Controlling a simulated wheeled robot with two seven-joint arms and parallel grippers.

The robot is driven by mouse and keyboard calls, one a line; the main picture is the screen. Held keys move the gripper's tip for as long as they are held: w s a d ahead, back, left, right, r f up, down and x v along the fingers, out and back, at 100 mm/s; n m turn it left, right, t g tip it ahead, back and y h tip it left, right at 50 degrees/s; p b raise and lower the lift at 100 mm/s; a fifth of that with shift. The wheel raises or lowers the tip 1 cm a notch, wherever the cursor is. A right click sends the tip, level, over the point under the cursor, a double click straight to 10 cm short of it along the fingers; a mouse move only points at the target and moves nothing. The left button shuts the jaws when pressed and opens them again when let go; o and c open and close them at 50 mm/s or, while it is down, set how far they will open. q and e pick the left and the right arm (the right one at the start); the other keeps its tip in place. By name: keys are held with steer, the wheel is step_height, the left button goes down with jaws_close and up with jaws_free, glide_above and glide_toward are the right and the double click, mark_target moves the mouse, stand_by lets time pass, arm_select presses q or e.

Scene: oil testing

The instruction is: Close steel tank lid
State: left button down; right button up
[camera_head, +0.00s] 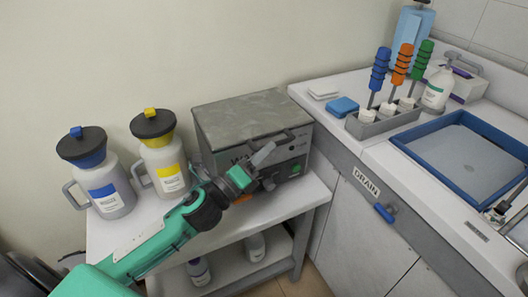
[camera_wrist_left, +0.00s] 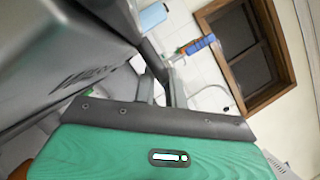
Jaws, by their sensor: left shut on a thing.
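The grey steel tank (camera_head: 292,167) stands on a white cart top in the head view. Its flat metal lid (camera_head: 235,115) lies over the top and looks about level; I cannot tell whether a small gap is left. My left gripper (camera_head: 264,153) is at the tank's front edge, shut on the dark lid handle (camera_head: 288,134). In the left wrist view the handle (camera_wrist_left: 148,52) runs down to the two gripper fingers (camera_wrist_left: 160,88), with the grey lid at the left. The fingers partly hide the tank's front. My right gripper is not in view.
A blue-labelled jug (camera_head: 107,191) and a yellow-labelled jug (camera_head: 166,168) stand left of the tank. The counter (camera_head: 350,142) at right holds a rack (camera_head: 385,121) with blue, orange and green tools, and a blue-rimmed tray (camera_head: 431,165). Bottles stand on the cart's lower shelf.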

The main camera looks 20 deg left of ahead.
arm_select(q)
steer(key=shift+f, duration=0.4)
steer(key=c, duration=1.7)
jaws_free()
steer(key=shift+o, duration=1.2)
steer(key=shift+w+a, duration=0.1)
steer(key=shift+a, duration=0.05)
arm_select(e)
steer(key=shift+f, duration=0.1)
